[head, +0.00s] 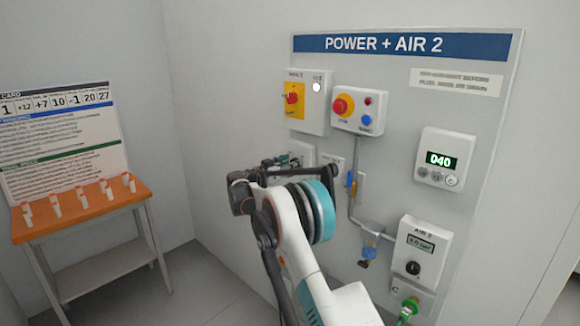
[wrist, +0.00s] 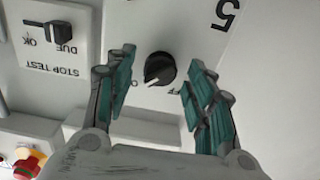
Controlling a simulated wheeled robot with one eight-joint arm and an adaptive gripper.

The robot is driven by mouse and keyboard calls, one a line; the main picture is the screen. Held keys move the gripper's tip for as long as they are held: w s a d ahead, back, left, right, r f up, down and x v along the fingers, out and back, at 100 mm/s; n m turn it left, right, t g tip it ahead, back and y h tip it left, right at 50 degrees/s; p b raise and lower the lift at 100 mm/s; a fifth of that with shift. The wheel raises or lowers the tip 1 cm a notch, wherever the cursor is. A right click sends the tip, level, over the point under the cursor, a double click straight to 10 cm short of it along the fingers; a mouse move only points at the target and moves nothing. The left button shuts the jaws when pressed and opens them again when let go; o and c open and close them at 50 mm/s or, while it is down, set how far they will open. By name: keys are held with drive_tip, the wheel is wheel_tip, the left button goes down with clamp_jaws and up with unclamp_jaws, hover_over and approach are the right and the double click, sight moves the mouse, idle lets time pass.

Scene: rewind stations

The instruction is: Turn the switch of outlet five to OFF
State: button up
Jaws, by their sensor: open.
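The switch of outlet five is a round black knob (wrist: 160,68) on a white panel (wrist: 140,25) in the wrist view. Its white pointer line aims to the lower left in the picture. A large "5" (wrist: 229,14) is printed to the upper right, and letters ending in "FF" show beside the right finger. My gripper (wrist: 161,62) is open, with one teal-padded finger on each side of the knob and visible gaps between. I cannot tell how deep the fingertips reach. In the head view my gripper (head: 274,165) is at the wall board, in front of a white box (head: 301,149) that it partly hides.
A stop-test switch (wrist: 60,33) is left of the knob. In the head view, a yellow-backed red switch (head: 292,99), a red button box (head: 357,110), a display (head: 441,160) and an air unit (head: 413,265) surround my arm. An orange table (head: 90,217) stands left.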

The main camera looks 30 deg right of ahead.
drive_tip(key=shift+c, duration=0.3)
drive_tip(key=c, duration=1)
drive_tip(key=shift+w+a+f+n+p, duration=0.1)
drive_tip(key=shift+n+p, duration=0.45)
drive_tip(key=shift+n, duration=3.9)
drive_tip(key=shift+w+f+n+p, duration=0.1)
drive_tip(key=shift+n+p, duration=0.4)
drive_tip(key=shift+n, duration=3.95)
